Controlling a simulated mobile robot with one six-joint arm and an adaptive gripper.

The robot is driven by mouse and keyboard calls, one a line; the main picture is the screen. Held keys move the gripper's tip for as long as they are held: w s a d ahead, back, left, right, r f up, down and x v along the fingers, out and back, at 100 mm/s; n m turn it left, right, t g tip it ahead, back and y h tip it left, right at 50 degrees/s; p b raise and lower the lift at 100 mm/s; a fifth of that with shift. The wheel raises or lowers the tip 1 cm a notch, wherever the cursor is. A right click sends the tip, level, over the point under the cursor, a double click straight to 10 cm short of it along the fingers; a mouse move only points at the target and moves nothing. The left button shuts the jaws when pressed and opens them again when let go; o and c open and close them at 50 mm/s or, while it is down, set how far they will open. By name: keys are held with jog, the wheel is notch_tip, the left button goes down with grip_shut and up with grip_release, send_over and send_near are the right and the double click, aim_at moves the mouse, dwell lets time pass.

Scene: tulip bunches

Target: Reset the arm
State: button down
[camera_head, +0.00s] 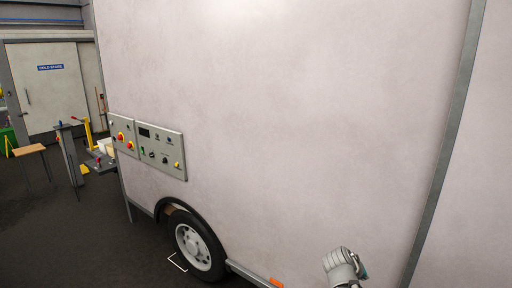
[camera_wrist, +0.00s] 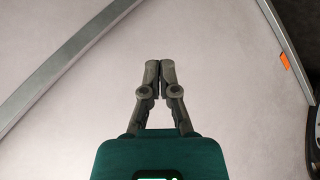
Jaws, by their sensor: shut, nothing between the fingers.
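My gripper (camera_wrist: 160,66) is in the wrist view, its two grey fingers together at the tips with nothing between them. Behind the fingers is the pale wall of a large trailer-like box. In the head view, a grey and teal part of my arm (camera_head: 342,267) shows at the bottom, in front of the same wall (camera_head: 300,130). The fingers cannot be made out there. No tulip bunches show in either view.
The wall fills most of the head view, with control panels (camera_head: 160,150) and a wheel (camera_head: 197,246) at its lower left. An orange marker (camera_wrist: 285,61) shows in the wrist view. At far left are a cold store door (camera_head: 52,88), a small wooden-topped table (camera_head: 28,150) and open dark floor.

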jog(key=s+a+f+g+y+b, duration=0.1)
jog(key=s+a+f+g+y, duration=0.1)
jog(key=a, duration=0.6)
jog(key=s+a+f+g+y, duration=0.2)
jog(key=s+a+f+y, duration=0.3)
jog(key=a, duration=0.4)
jog(key=shift+s+f+m+y+b, duration=0.15)
jog(key=shift+f+m+y+b, duration=0.2)
jog(key=shift+y, duration=0.25)
jog(key=shift+d, duration=0.1)
